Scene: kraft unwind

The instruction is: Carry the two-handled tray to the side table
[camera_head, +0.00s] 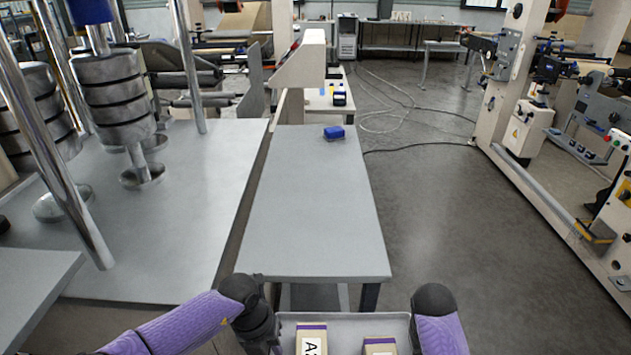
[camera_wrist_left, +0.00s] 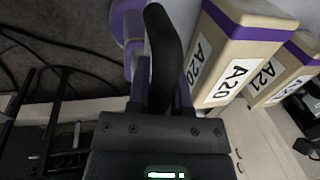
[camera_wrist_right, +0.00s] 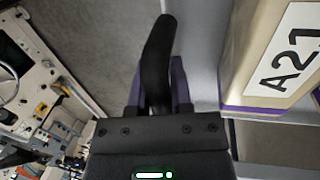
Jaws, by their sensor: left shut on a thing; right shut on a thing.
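The light grey tray (camera_head: 345,319) is at the bottom edge of the head view, its near part cut off. It carries a cream box with a purple band marked A20 (camera_wrist_left: 232,55) and another marked A21 (camera_wrist_right: 285,55). My left gripper (camera_wrist_left: 160,65) is shut at one side of the tray, and my right gripper (camera_wrist_right: 158,70) is shut at the opposite side.
A small blue object (camera_head: 334,132) sits at the table's far end. Left of it are a wide grey platform (camera_head: 190,200) and chrome posts (camera_head: 188,65). Machinery (camera_head: 520,120) stands along the right. The floor (camera_head: 450,210) right of the table is clear except for cables farther back.

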